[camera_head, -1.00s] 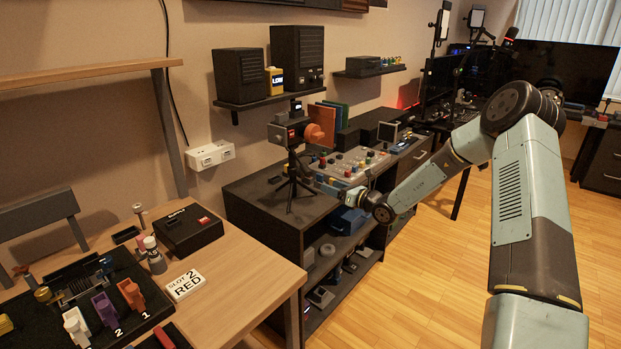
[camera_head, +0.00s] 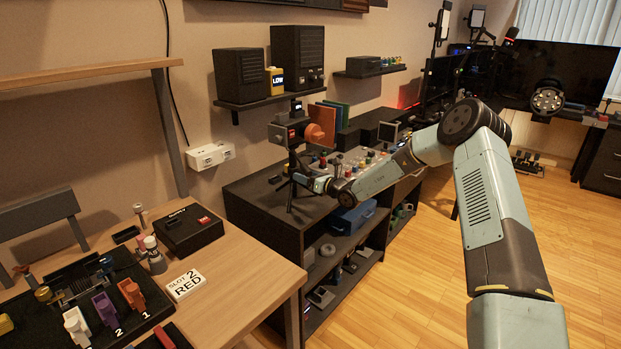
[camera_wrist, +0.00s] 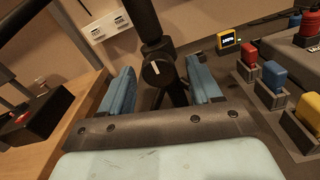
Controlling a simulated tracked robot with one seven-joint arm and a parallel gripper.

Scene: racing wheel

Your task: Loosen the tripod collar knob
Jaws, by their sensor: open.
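A small black tripod (camera_head: 291,181) stands upright on the dark cabinet top, with a camera (camera_head: 288,133) with an orange lens on it. In the wrist view the dark collar knob (camera_wrist: 157,72) with a pale line on its face sits on the tripod column (camera_wrist: 146,22). My gripper (camera_wrist: 160,88) is open. Its two blue fingers stand left and right of the knob, apart from it. In the head view my gripper (camera_head: 302,181) is at the tripod's right side, small and partly hidden by my wrist. The lower tripod legs are partly hidden in the wrist view.
A control panel with colored knobs (camera_head: 352,162) lies right of the tripod; colored blocks (camera_wrist: 272,75) show in the wrist view. A shelf with speakers (camera_head: 297,57) hangs above. A wooden table (camera_head: 235,262) with a black box (camera_head: 189,229) is at left.

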